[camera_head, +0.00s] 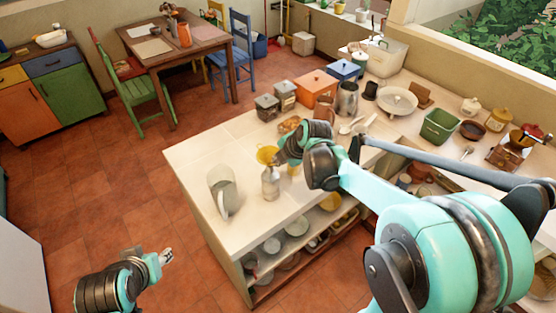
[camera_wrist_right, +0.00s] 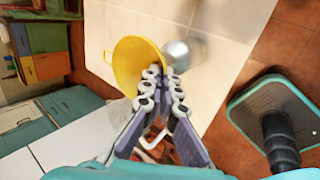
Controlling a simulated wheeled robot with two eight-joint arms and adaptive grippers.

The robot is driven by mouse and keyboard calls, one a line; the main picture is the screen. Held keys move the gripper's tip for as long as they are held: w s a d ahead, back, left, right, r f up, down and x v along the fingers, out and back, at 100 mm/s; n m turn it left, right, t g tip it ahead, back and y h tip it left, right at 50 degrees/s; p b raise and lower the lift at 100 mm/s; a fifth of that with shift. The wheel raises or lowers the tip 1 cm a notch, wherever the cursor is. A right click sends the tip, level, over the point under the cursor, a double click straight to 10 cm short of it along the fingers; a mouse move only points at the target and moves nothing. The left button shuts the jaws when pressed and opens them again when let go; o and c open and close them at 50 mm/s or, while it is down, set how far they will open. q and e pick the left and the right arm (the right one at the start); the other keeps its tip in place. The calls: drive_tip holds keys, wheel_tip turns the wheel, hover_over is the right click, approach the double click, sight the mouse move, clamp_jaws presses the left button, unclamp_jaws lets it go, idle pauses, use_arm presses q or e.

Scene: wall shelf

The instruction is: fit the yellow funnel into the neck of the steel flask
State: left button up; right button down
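The yellow funnel (camera_head: 266,154) is at the tip of my right gripper (camera_head: 281,158), just above the steel flask (camera_head: 270,184) in the head view. The flask stands upright on the pale counter. In the right wrist view the right gripper's fingers (camera_wrist_right: 163,80) are closed together at the rim of the funnel (camera_wrist_right: 128,66). The flask (camera_wrist_right: 182,50) shows there to the right of the funnel, partly behind the fingertips. The funnel's spout and the flask's neck are not clearly seen. My left gripper (camera_head: 166,256) is over the floor at lower left, away from both; its finger gap is too small to judge.
Canisters (camera_head: 285,94), an orange box (camera_head: 316,88) and a green tub (camera_head: 439,126) stand farther back and right. The counter's left end is mostly clear. Open shelves (camera_head: 290,255) hold dishes below.

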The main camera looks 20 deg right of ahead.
drive_tip(key=c, duration=1.6)
unclamp_jaws()
drive_tip(key=shift+c, duration=0.2)
drive_tip(key=v, duration=1.2)
drive_tip(key=s+a+f+m+h+b, duration=0.1)
drive_tip(key=s+f+m+b, duration=0.4)
drive_tip(key=s+f+m, duration=0.3)
drive_tip(key=s+a+f+m+h+b, duration=0.1)
drive_tip(key=s+f+m+b, duration=0.3)
drive_tip(key=s+f+m, duration=0.4)
drive_tip(key=a+f+m, duration=0.1)
drive_tip(key=m, duration=0.5)
drive_tip(key=shift+a+f+t+b, duration=0.35)
drive_tip(key=shift+f+t+b, duration=0.05)
